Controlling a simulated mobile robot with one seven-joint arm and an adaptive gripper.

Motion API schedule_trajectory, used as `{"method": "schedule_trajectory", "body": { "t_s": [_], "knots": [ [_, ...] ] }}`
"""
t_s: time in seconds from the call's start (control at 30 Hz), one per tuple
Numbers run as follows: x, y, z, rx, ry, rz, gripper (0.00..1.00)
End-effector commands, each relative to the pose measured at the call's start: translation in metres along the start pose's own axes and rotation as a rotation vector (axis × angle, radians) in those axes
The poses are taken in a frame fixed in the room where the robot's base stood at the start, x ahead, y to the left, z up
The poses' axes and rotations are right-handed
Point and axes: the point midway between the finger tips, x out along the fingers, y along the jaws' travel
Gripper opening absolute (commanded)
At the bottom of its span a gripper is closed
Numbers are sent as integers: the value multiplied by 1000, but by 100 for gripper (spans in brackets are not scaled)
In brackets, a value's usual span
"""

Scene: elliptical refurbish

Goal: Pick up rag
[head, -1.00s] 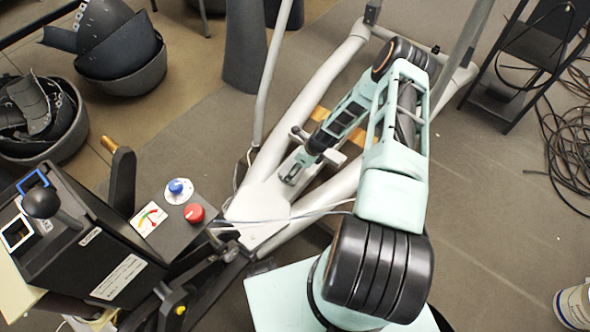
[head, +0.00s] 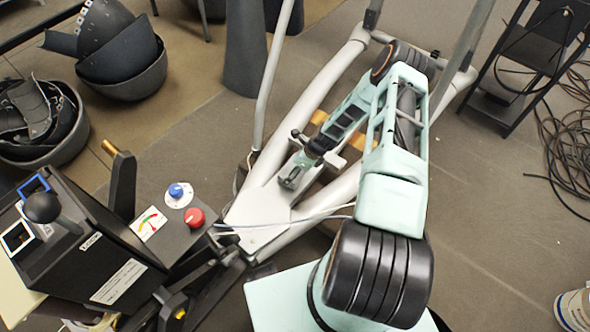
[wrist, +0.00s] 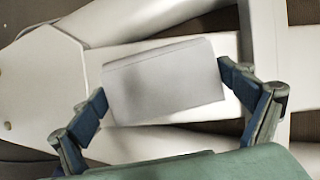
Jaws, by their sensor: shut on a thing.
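The rag is a pale grey, flat folded piece (wrist: 150,92) in the middle of the wrist view, with a crease along its upper edge. My gripper (wrist: 163,87) has one dark blue finger at its left edge and one at its right edge, shut on it. A white frame surface of the machine lies behind the rag; I cannot tell whether the rag still touches it. In the head view my gripper (head: 290,178) is low over the white frame plate (head: 258,212), and the rag is not clearly distinguishable there.
A black control box (head: 85,245) with a red knob (head: 194,217) stands left of my gripper. White machine rails (head: 318,92) run close around my arm. Dark tubs (head: 125,80) are at upper left. A black stand (head: 520,65) and cables (head: 570,150) are at right, beyond open floor.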

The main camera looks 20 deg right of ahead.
Motion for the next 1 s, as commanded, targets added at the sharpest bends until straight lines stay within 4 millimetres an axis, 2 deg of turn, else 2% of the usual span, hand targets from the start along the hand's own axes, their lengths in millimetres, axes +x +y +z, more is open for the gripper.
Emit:
{"method": "schedule_trajectory", "body": {
  "t_s": [0.13,0.27,0.47,0.7,1.0],
  "knots": [
    [-24,-1,10,0,-1,-2,71],
    [-48,13,6,4,0,1,71],
    [-96,39,1,4,0,0,71],
    [-125,79,-22,4,0,3,71],
    [-145,103,-37,2,0,0,71]
  ]
}}
